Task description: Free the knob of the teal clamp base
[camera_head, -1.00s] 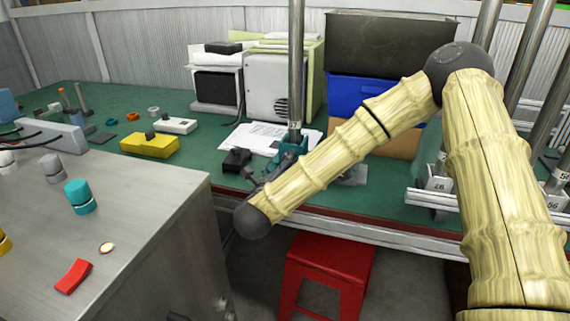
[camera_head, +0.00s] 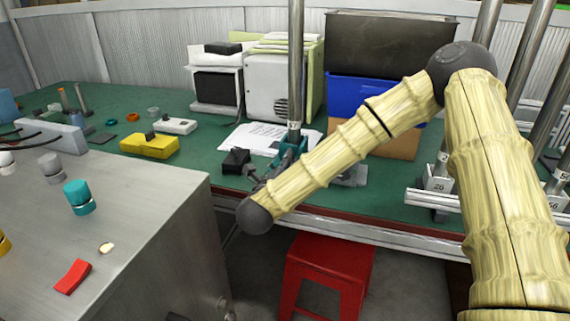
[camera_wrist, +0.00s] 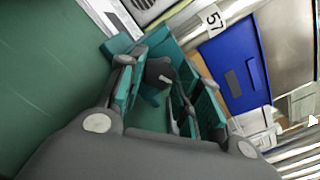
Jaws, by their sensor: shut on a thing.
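The teal clamp base (camera_head: 288,153) stands on the green bench at the foot of an upright metal post, partly hidden behind my forearm. In the wrist view the teal clamp base (camera_wrist: 167,52) lies ahead, beside a tag reading 57. Its dark grey knob (camera_wrist: 160,70) shows between my fingertips. My gripper (camera_wrist: 157,82) has its two teal-and-grey fingers on either side of the knob, shut on it. The exact contact is hard to make out. In the head view my gripper is mostly hidden by my arm, and the knob cannot be made out.
A blue bin (camera_head: 350,94) and a pale boxy machine (camera_head: 272,87) stand behind the post. Papers (camera_head: 250,138) and a black block (camera_head: 236,160) lie close by on the bench. A red stool (camera_head: 328,262) stands below the bench front. A metal cabinet (camera_head: 150,235) fills the left.

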